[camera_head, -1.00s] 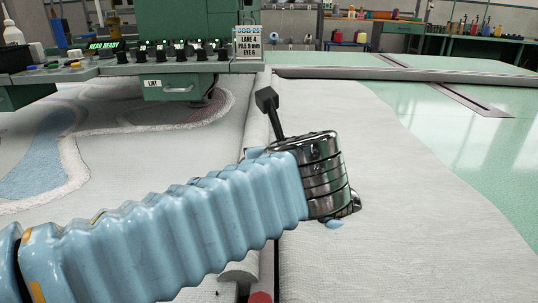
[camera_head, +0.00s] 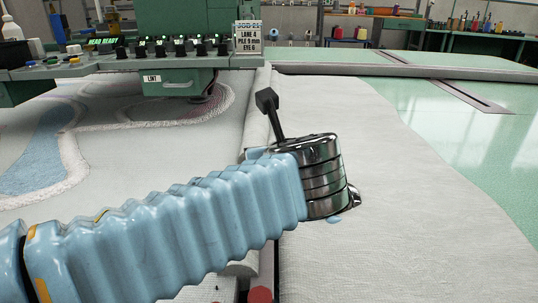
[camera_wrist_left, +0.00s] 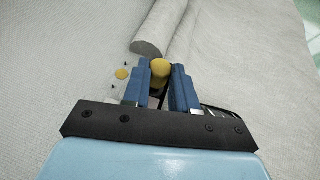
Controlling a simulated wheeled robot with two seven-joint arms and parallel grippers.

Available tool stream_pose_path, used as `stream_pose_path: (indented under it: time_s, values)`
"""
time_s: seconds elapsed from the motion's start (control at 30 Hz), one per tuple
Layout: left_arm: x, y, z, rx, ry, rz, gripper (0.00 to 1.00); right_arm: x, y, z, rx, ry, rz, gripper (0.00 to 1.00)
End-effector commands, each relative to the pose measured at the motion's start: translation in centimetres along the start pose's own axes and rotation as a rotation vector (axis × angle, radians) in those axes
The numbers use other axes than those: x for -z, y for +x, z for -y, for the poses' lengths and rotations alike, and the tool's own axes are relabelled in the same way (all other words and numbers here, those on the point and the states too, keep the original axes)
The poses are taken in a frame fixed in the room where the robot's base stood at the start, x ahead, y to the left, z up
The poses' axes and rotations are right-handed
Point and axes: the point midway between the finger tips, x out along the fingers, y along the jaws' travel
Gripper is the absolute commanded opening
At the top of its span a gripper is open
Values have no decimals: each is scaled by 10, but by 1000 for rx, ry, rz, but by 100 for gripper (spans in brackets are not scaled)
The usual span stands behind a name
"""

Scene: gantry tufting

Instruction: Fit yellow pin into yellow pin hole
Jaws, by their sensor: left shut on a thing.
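My left gripper (camera_wrist_left: 160,75) has its two blue fingers closed on the yellow pin (camera_wrist_left: 160,68), whose rounded yellow top shows between the fingertips. The pin's lower part is hidden. A flat yellow disc (camera_wrist_left: 122,73) lies just left of the fingers on the pale surface; I cannot tell whether it marks the yellow pin hole. The pin and disc are apart. In the head view my left arm reaches in from the left and its metal wrist hides the pin; only a blue bit of the gripper (camera_head: 334,220) shows below. My right gripper is out of view.
A rolled edge of pale cloth (camera_wrist_left: 160,34) lies just beyond the fingers. A green machine head with a knob panel (camera_head: 175,52) stands at the back left. A red round thing (camera_head: 260,295) shows at the bottom edge. The cloth on the right (camera_head: 420,200) is clear.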

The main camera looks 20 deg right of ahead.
Motion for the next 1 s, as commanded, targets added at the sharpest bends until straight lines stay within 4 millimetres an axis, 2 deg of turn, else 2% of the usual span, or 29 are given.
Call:
stream_pose_path:
  time_s: [1.0]
  values:
    - [19,9,0,0,0,0,0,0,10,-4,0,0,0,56]
